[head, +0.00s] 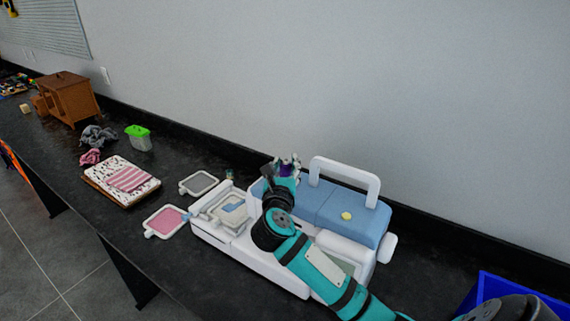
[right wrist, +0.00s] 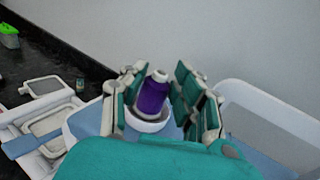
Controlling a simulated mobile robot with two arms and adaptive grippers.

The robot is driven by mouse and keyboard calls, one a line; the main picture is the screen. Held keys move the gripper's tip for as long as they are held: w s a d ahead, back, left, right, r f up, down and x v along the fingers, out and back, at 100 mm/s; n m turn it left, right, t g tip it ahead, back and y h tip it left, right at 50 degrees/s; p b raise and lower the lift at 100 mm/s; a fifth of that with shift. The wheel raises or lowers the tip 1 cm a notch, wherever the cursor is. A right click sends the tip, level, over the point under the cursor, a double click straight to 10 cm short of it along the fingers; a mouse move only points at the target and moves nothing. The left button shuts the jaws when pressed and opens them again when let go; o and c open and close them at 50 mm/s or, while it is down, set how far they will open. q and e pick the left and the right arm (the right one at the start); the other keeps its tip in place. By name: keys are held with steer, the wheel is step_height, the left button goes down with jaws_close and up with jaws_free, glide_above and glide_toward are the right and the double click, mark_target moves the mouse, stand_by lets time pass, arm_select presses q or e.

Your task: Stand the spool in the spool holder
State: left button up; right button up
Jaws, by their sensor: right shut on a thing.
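The spool (right wrist: 154,95) is purple with a white top and stands nearly upright in the right wrist view. My right gripper (right wrist: 165,92) has its teal and grey fingers on either side of the spool, shut on it. A white round cup, apparently the spool holder (right wrist: 149,124), shows directly below and around the spool's lower end. I cannot tell whether the spool rests on its bottom. In the head view my right gripper (head: 286,172) is above the far left part of the white and blue machine (head: 335,210), largely hiding the spool (head: 288,161). My left gripper is not in view.
A white carry handle (head: 345,178) rises just right of the gripper. Left of the machine lie framed hoops (head: 166,221) and a notebook (head: 120,180). A green-lidded container (head: 139,138) and a brown wooden box (head: 70,100) stand farther left. A blue bin (head: 520,292) is at right.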

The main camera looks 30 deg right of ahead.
steer(key=shift+f, duration=0.1)
steer(key=shift+f+b, duration=0.25)
steer(key=shift+b, duration=0.05)
steer(key=o, duration=1)
steer(key=shift+r, duration=0.1)
steer(key=shift+r+p, duration=0.35)
steer(key=shift+r, duration=0.05)
steer(key=b+v, duration=0.3)
steer(key=v, duration=0.9)
steer(key=shift+f, duration=0.1)
